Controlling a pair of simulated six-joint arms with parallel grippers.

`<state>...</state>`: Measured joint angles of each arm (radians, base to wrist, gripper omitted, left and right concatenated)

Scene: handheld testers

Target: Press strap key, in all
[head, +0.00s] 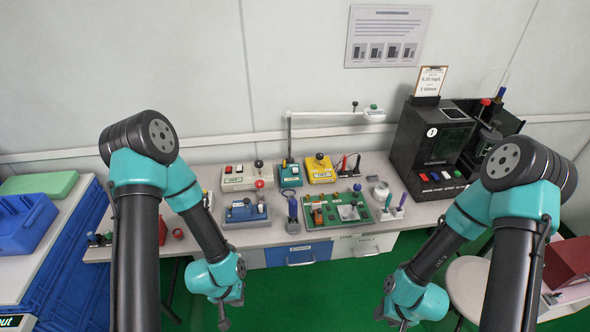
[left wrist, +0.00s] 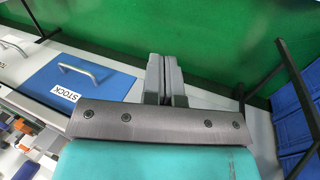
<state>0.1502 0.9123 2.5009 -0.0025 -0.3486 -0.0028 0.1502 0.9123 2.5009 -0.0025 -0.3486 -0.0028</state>
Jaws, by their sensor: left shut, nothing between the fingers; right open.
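Several small testers with knobs and buttons stand on the grey bench. They include a cream box (head: 240,176) with red and white buttons, a teal box (head: 290,174), a yellow box (head: 320,170), a blue box (head: 246,215) with a red ball knob, and a green board (head: 337,211) with orange and grey parts. I cannot tell which part is the strap key. My left gripper (head: 224,314) is low in front of the bench, over the green floor; in the left wrist view its fingers (left wrist: 164,62) are shut and empty. My right gripper (head: 393,316) is open, also in front of the bench, apart from everything.
A black machine (head: 437,150) stands at the bench's right. Drawers hang under the bench, one blue (head: 290,256), marked STOCK in the left wrist view (left wrist: 65,78). A blue crate (head: 25,222) is at left.

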